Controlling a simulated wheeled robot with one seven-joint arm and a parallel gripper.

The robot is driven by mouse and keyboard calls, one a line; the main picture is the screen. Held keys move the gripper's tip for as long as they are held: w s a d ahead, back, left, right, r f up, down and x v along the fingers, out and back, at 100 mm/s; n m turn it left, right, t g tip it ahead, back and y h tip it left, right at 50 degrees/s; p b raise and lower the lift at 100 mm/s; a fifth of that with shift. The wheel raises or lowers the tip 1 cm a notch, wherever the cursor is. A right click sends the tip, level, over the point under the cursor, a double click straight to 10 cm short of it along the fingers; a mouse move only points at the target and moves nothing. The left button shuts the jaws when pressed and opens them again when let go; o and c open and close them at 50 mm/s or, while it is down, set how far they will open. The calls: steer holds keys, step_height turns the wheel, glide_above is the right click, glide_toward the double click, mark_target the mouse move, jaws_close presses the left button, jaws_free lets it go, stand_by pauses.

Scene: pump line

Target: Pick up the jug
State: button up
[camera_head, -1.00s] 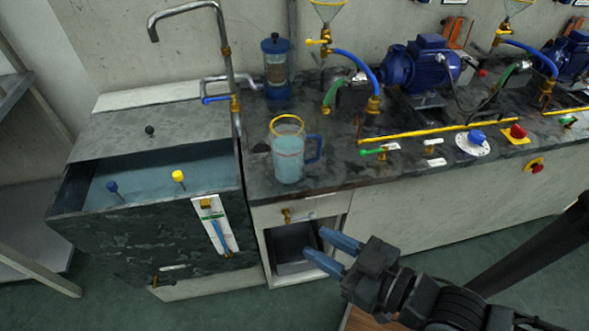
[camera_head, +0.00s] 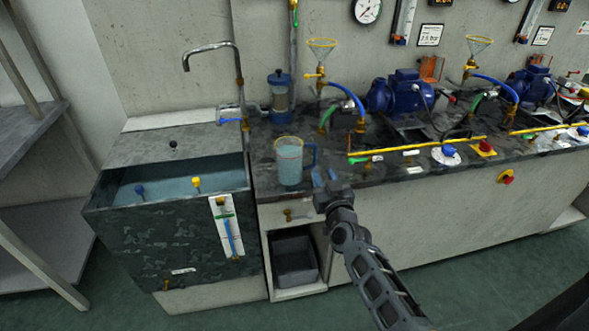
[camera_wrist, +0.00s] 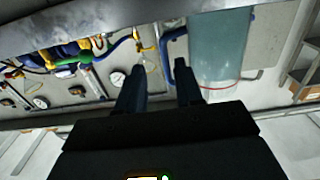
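The jug (camera_head: 289,165) is clear with light blue contents and a blue handle on its right side. It stands upright near the front edge of the counter, left of the pumps. In the wrist view the jug (camera_wrist: 222,48) appears upside down, large and close, with its handle beside my fingertips. My gripper (camera_head: 325,177) is just right of the jug at about counter height, near the handle. In the wrist view its two fingers (camera_wrist: 160,85) are apart with nothing between them. They do not appear to touch the handle.
A water tank (camera_head: 170,225) with a bent tap (camera_head: 212,47) stands left of the counter (camera_head: 400,165). A blue-capped filter (camera_head: 281,98) is behind the jug. Valves, hoses and blue pumps (camera_head: 400,92) fill the counter to the right. An open cubby with a grey bin (camera_head: 295,265) is below.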

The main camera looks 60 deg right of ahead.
mark_target(315, 161)
steer(key=x, duration=0.7)
steer(key=shift+w+r+b, duration=0.1)
steer(key=shift+w+b, duration=0.3)
steer(key=shift+w, duration=0.05)
jaws_close()
steer(key=shift+r, duration=0.15)
stand_by(0.9)
